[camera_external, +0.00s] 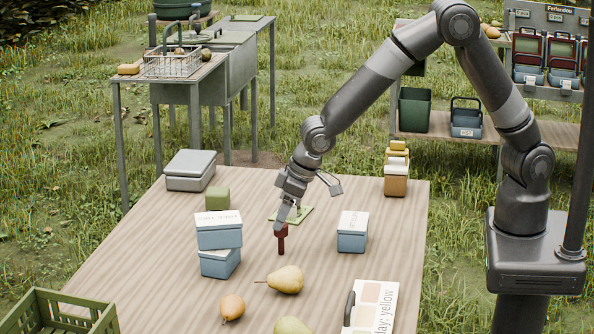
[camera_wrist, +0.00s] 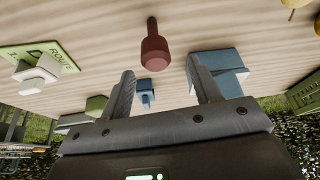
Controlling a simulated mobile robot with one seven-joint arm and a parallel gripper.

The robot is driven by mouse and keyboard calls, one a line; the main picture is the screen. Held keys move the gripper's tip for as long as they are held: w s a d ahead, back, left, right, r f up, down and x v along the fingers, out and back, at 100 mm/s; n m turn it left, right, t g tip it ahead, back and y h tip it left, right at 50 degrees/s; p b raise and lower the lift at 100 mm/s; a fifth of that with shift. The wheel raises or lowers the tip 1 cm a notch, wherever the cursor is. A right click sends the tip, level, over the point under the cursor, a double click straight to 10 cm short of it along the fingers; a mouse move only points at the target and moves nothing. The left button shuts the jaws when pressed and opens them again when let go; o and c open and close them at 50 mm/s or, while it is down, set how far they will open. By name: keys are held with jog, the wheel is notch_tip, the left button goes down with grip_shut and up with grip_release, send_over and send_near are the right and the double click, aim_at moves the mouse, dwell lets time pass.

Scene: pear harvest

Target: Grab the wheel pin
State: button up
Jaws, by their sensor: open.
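The wheel pin appears to be the dark red piece with a thick head and thinner stem, on the wooden table (camera_external: 140,240). It stands beneath my gripper (camera_external: 284,220) in the external view, where the finger partly hides it; its visible part is the dark red wheel pin (camera_external: 281,241). In the wrist view the wheel pin (camera_wrist: 154,52) lies ahead of and between the fingertips. My gripper (camera_wrist: 161,68) is open, its two fingers apart with the pin not clamped. Whether a finger touches it cannot be told.
A green card (camera_external: 303,216) lies just behind the pin. Stacked blue boxes (camera_external: 219,238) stand to the left and another blue box (camera_external: 352,238) to the right. A yellow pear (camera_external: 286,279) lies in front. A labelled board (camera_external: 372,307) is at the front right.

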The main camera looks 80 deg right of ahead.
aim_at(281, 239)
jog(key=x, duration=0.5)
jog(key=shift+s+d+f, duration=0.15)
jog(key=shift+s+f, duration=0.1)
jog(key=shift+s, duration=0.15)
jog(key=c, duration=1)
jog(key=shift+c, duration=0.4)
jog(key=shift+r, duration=0.15)
